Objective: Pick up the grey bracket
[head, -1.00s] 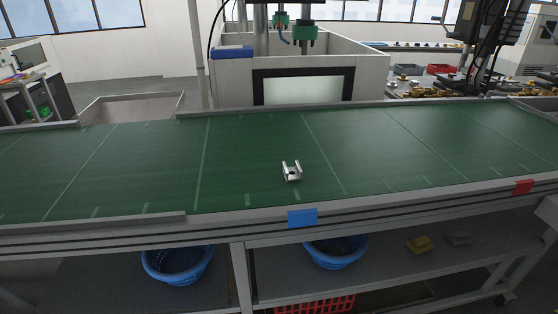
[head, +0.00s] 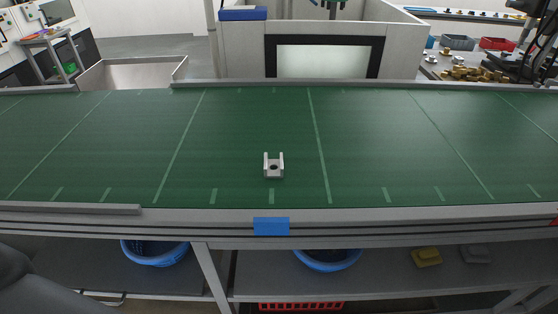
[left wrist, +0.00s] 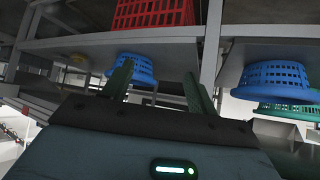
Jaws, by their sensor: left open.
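The grey bracket (head: 274,166) is a small U-shaped piece with a dark hole. It lies on the green conveyor belt (head: 380,150) in the head view, near the middle and behind the blue marker on the front rail. My left gripper (left wrist: 158,85) shows in the left wrist view with its two dark green fingers apart and nothing between them. It faces the shelf under the conveyor, away from the bracket. Only a dark part of my left arm shows at the lower left of the head view. My right gripper is not in view.
The conveyor's front rail (head: 400,214) carries a blue marker (head: 271,226). Blue baskets (head: 155,251) and a red crate (head: 300,305) are below, with a yellow piece (head: 426,257) on the shelf. A white machine (head: 405,50) stands behind. The belt around the bracket is clear.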

